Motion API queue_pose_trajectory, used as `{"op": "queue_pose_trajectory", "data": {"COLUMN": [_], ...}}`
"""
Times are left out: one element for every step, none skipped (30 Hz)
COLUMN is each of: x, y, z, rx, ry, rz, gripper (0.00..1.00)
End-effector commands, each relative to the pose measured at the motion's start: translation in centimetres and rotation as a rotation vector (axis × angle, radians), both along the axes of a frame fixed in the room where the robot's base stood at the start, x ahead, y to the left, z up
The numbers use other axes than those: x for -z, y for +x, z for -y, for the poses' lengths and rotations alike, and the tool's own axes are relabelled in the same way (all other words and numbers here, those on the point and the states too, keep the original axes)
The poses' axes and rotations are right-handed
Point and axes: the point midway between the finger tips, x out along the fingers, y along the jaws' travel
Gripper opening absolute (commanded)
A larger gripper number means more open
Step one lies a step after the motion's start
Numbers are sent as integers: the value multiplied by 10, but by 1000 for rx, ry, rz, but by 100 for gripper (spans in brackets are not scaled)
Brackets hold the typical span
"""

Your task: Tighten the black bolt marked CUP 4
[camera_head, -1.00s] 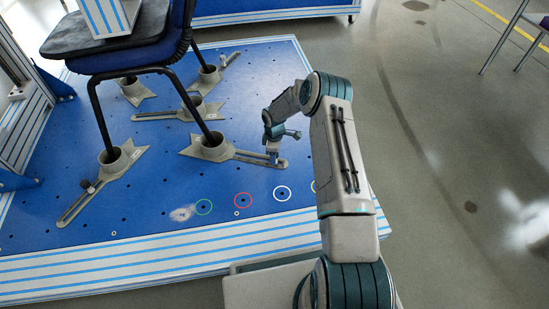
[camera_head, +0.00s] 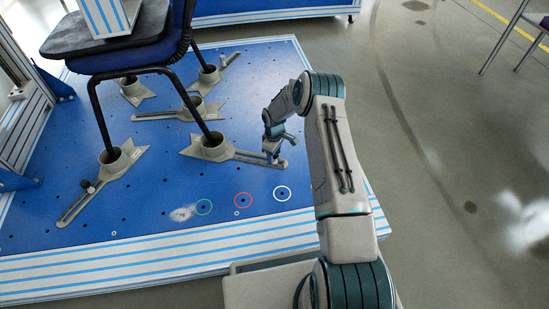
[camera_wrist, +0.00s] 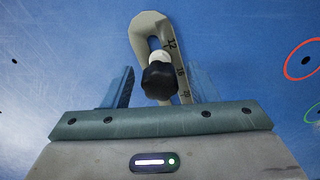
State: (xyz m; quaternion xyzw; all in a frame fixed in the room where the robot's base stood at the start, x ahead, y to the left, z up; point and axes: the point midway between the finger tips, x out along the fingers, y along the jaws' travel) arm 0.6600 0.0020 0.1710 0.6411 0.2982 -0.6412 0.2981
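The black bolt (camera_wrist: 158,82) is a dark knob on a pale collar, set in the slotted end of a beige foot arm (camera_wrist: 146,25) with printed numbers. My gripper (camera_wrist: 160,70) is open, with one finger to the left of the knob and one to the right. Small gaps show between the knob and both fingers. In the head view my gripper (camera_head: 272,150) is down at the outer end of the arm that runs right from a grey cup (camera_head: 212,148). There the bolt is hidden by my gripper. No CUP 4 label is readable.
A chair with a blue seat (camera_head: 130,58) stands with its black legs in several cups on the blue platform (camera_head: 130,215). Another black knob (camera_head: 88,186) is on the left front foot arm. Green, red (camera_head: 243,200) and white rings mark the platform's front.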

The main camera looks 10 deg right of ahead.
Motion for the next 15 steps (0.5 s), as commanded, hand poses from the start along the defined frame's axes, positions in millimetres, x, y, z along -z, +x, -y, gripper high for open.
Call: {"op": "queue_pose_trajectory", "data": {"x": [0,0,0,0,0,0,0,0,0,0,0,0,0,0,0], "y": [0,0,0,0,0,0,0,0,0,0,0,0,0,0,0], "z": [0,0,0,0,0,0,0,0,0,0,0,0,0,-1,-1], "rx": [-1,-1,-1,-1,-2,-7,-17,-35,-70,-102,-138,-188,-222,-254,-291], "ry": [0,0,0,0,0,0,1,1,1,2,1,1,1,2,2], "rz": [0,0,0,0,0,0,1,1,1,1,0,1,1,1,1], "gripper": [53,53,53,53,53,53,53,53,53,53,53,53,53,53,53]}}
